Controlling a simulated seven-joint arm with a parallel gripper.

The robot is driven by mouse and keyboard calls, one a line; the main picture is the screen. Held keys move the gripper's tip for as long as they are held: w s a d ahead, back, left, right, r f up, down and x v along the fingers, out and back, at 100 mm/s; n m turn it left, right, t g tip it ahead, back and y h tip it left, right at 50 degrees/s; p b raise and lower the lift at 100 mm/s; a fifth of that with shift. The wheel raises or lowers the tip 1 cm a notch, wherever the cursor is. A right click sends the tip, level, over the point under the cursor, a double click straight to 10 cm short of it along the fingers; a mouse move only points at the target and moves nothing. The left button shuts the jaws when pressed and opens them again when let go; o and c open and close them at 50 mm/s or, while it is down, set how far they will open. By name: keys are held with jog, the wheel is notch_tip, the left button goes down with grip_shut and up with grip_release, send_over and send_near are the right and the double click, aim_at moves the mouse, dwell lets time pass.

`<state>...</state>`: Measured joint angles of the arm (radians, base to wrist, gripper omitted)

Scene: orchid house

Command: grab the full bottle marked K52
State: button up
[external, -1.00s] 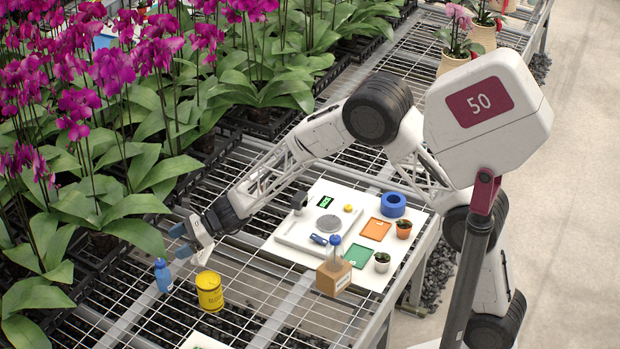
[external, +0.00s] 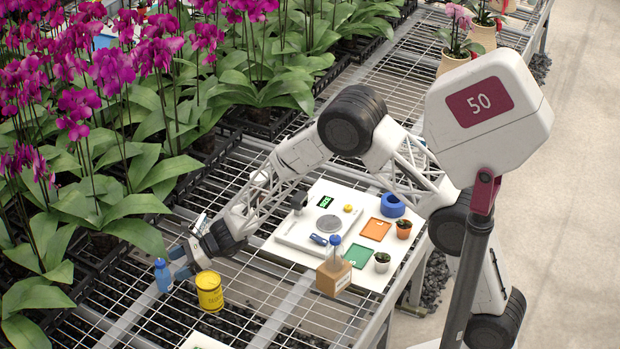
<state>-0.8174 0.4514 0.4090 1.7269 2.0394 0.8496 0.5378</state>
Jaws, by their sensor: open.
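A blue bottle (external: 163,275) with a blue cap and a pale label stands upright on the wire-mesh bench at the lower left. Its label is too small to read, and I cannot tell how full it is. A second bottle with a blue top (external: 336,250) stands in a brown block (external: 333,277) at the white board's front edge; its marking is also unreadable. My gripper (external: 178,262) is open, low over the bench, with its blue fingertips close to the right side of the blue bottle. I cannot tell whether they touch it.
A yellow tin (external: 209,292) stands just right of my gripper and the bottle. A white board (external: 395,275) carries a scale (external: 318,232), orange and green trays, small pots and a blue ring. Orchids (external: 120,215) crowd the left side. Open mesh lies in front.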

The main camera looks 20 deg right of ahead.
aim_at(162, 273)
jog(key=shift+a, duration=0.1)
dwell(0.3)
jog(key=shift+x, duration=2.9)
jog(key=shift+c, duration=0.5)
jog(key=c, duration=1)
jog(key=shift+r, duration=0.15)
jog(key=shift+r, duration=4.95)
